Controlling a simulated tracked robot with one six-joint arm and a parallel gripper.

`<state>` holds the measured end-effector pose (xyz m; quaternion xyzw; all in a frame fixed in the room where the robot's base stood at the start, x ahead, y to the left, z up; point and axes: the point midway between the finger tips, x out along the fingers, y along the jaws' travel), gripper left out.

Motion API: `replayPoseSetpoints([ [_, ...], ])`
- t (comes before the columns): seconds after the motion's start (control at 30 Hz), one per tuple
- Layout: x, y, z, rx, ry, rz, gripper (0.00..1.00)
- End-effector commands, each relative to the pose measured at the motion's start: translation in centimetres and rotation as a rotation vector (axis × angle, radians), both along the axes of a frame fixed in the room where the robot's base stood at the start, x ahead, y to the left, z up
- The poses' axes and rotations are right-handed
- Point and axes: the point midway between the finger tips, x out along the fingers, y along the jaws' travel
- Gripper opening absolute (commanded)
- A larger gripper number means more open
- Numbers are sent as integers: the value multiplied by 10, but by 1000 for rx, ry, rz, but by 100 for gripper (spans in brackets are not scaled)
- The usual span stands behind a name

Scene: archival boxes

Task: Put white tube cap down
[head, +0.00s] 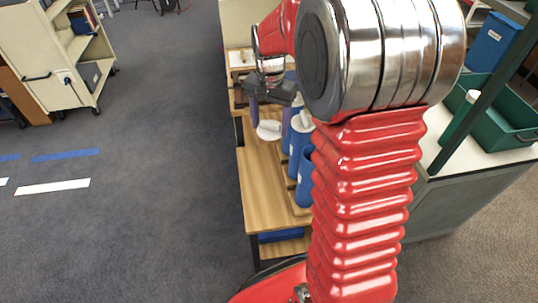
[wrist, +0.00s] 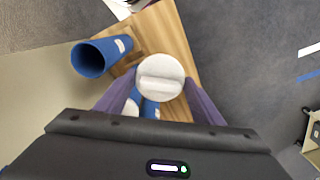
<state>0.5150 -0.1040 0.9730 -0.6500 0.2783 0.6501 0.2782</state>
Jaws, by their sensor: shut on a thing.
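The white tube cap (head: 269,130) is a round white disc with a raised bar across its top. In the wrist view the cap (wrist: 160,77) sits between the purple fingers of my gripper (wrist: 159,86). My gripper (head: 271,114) is shut on it and holds it above the wooden bench top (head: 262,195). Blue tubes (head: 305,178) stand along the bench's right side, partly hidden by my arm. One blue tube (wrist: 90,59) shows an open, dark mouth in the wrist view. More blue shows below the cap, mostly hidden by it and the gripper.
Bare wood lies along the near left part of the bench, beside dark carpet. A green bin (head: 508,118) stands on the grey counter at right, with a blue box (head: 492,42) behind it. A cream book cart (head: 65,62) stands far left.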

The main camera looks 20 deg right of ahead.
Motion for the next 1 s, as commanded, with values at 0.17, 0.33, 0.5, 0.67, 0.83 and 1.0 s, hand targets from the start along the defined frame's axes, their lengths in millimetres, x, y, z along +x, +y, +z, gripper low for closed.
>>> replayPoseSetpoints([
  [0.17, 25, 41, -24, 2, 3, 321, 40],
  [0.33, 43, 79, -44, 1, 2, 606, 40],
  [0.5, 52, 100, -56, 1, 2, 774, 40],
  [0.67, 54, 105, -58, 0, 0, 814, 40],
  [0.83, 54, 105, -58, 0, 0, 811, 40],
  [1.0, 53, 104, -58, 0, 0, 810, 40],
])
